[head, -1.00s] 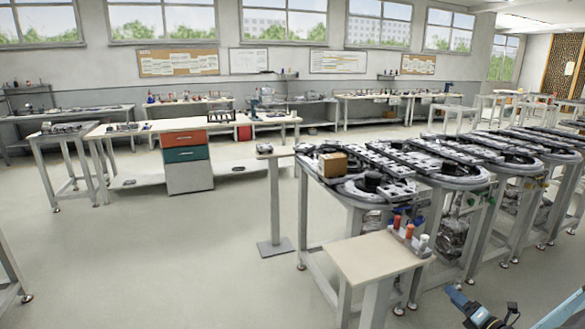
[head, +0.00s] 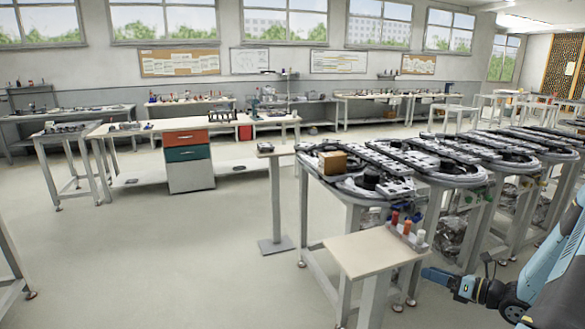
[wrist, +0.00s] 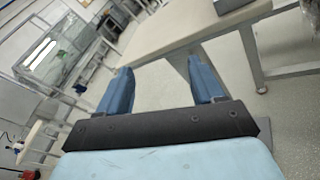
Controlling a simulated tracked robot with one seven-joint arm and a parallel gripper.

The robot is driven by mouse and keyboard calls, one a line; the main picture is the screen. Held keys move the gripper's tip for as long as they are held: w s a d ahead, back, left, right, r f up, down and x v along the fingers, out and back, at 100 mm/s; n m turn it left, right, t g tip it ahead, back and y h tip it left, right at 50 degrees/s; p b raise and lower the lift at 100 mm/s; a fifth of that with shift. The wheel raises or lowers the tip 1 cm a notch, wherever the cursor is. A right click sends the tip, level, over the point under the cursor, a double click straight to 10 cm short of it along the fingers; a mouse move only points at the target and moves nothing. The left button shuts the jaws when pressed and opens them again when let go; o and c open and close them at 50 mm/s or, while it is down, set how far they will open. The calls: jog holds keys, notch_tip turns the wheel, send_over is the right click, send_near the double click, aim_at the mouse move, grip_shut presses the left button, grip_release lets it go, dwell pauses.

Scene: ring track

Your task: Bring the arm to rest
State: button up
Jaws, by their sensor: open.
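My gripper (wrist: 160,85) shows in the wrist view with its two blue fingers apart and nothing between them. In the head view my gripper (head: 432,274) is at the lower right, just right of the small light-topped table (head: 372,254). From this side its two fingers overlap. My blue arm runs from it to the right edge. In the wrist view the fingers point toward a table top and its legs, with a gap of floor beside them.
The ring track (head: 400,165) stands on several tables at the right, with a cardboard box (head: 333,161) on it. Small coloured bottles (head: 406,226) stand at the small table's corner. A post stand (head: 277,200) is left of it. The floor (head: 170,260) at the left is clear.

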jog(key=s+a+r+n+g+h, duration=0.1)
jog(key=s+a+r+n+g, duration=0.35)
jog(key=a+r+n, duration=0.4)
jog(key=s+a+r+n+g+h, duration=0.2)
jog(key=s+a+r+n+g, duration=0.1)
jog(key=a+r+n+g, duration=0.5)
jog(key=s+a+r+n+t+h, duration=0.1)
jog(key=s+r+n+t+h, duration=0.5)
jog(key=s+r+n, duration=0.8)
jog(key=n+h, duration=0.2)
jog(key=shift+s+r+h, duration=0.35)
jog(key=shift+s+h, duration=0.05)
